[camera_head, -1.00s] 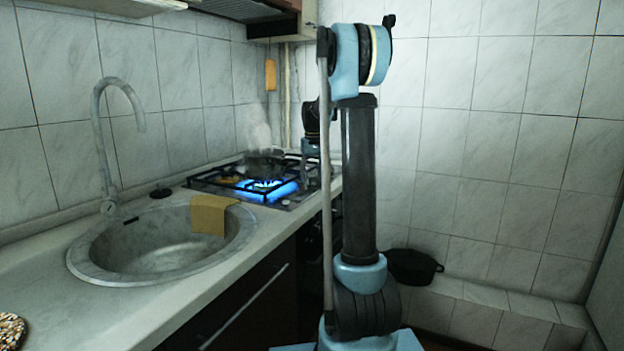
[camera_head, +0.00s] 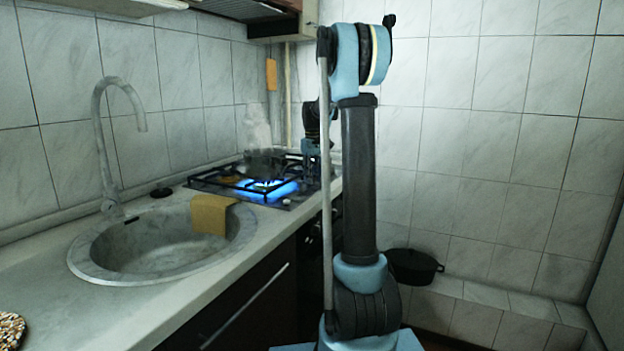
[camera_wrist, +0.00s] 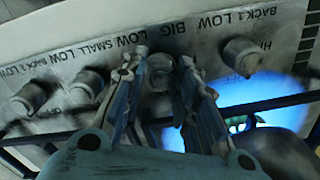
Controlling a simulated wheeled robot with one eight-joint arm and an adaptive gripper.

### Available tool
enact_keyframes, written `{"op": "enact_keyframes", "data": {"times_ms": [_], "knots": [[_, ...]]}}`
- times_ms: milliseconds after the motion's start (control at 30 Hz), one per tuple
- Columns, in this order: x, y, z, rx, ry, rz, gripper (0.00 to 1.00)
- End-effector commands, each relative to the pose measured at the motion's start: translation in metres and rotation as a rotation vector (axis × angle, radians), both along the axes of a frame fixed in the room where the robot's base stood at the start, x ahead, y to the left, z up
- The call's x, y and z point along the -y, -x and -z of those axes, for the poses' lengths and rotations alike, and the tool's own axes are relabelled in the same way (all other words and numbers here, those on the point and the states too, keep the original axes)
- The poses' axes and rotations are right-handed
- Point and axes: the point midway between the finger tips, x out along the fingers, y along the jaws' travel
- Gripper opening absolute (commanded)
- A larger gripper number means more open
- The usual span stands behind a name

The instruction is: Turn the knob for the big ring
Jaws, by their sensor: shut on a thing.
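The control panel (camera_wrist: 215,30) of the hob carries a row of round metal knobs with upside-down printed labels. The knob by the "BIG" label (camera_wrist: 160,72) sits between the two fingers of my gripper (camera_wrist: 162,60), which are shut on it. The same place on the hob is hard to make out in the camera_head view, where my gripper (camera_head: 313,175) reaches down at the hob's right end. A blue flame (camera_head: 270,188) burns on the front part of the hob (camera_head: 225,189), and its glow also shows in the wrist view (camera_wrist: 262,92).
A dark pot (camera_head: 264,162) with steam above it stands on the hob. Other knobs (camera_wrist: 30,97) (camera_wrist: 85,84) (camera_wrist: 242,54) flank the held one. A black pot (camera_head: 414,266) stands low at the right.

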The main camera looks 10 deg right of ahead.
Motion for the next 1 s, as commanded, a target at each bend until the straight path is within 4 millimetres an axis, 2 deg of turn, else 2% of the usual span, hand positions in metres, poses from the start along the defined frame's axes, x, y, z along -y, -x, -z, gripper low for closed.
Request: {"op": "enact_keyframes", "data": {"times_ms": [1000], "knots": [[0.0018,-0.0013,-0.0001,0.002,0.002,-0.945,0.04]]}}
